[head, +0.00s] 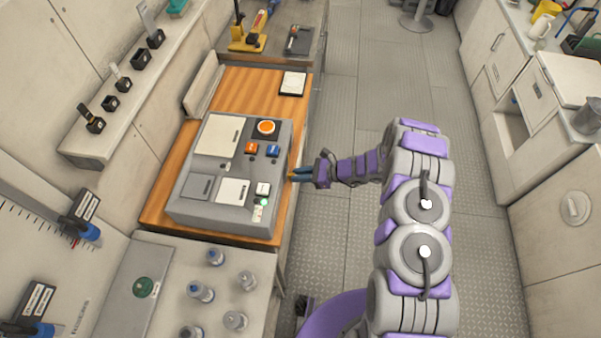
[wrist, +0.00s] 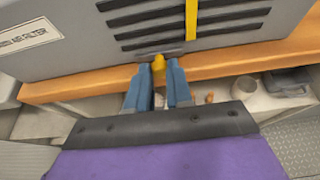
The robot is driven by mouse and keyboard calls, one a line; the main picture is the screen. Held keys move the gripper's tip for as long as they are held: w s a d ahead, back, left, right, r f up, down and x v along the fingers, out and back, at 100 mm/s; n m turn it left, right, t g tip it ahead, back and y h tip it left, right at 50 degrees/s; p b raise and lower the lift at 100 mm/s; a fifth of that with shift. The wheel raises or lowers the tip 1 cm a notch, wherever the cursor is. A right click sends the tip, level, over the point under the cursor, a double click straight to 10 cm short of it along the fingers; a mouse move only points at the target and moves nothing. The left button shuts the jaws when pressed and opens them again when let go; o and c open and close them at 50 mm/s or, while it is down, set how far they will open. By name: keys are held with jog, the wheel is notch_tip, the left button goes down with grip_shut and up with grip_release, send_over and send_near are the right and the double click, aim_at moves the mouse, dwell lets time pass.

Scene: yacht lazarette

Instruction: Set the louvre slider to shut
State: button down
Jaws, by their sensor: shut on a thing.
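The grey box (head: 235,165) stands on the orange wooden top. In the head view my gripper (head: 301,174) reaches the box's right side from the right. The louvre face is hidden there, and any shut marking cannot be read.
The wooden top (head: 250,90) continues behind the box and holds a white pad (head: 293,83). Several clear bottles (head: 235,320) stand on the bench in front. A wall shelf (head: 120,110) runs at left. Open floor (head: 350,100) lies right of the bench.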

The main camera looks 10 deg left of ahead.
jog(key=c, duration=1)
grip_release()
jog(key=p+v, duration=0.1)
jog(key=v, duration=1.6)
jog(key=shift+d, duration=0.25)
jog(key=s+a+r+n+g+h+b, duration=0.1)
jog(key=s+r+n+g+h, duration=0.15)
jog(key=s+r+n, duration=0.4)
jog(key=s+a+r+n+g+h+b, duration=0.1)
jog(key=s+a+r+n+h+b, duration=0.2)
jog(key=s+r, duration=0.65)
jog(key=s+d+r+n+h, duration=0.2)
jog(key=s+d+r, duration=0.1)
jog(key=s, duration=0.3)
jog(key=s+d+r+n+t+h+b, duration=0.1)
jog(key=s+d+r+n+h, duration=0.1)
jog(key=s+d, duration=0.4)
jog(key=s+d+r+n+t+h+b, duration=0.1)
jog(key=s+d+r+n+h, duration=0.2)
jog(key=s, duration=0.5)
jog(key=shift+s+d+r+n+t+h, duration=0.15)
jog(key=shift+d+n+h, duration=0.1)
jog(key=shift+d, duration=0.2)
jog(key=shift+s+d+r+n+t+h, duration=0.1)
jog(key=shift+d+r+n+h, duration=0.1)
jog(key=shift+d, duration=0.25)
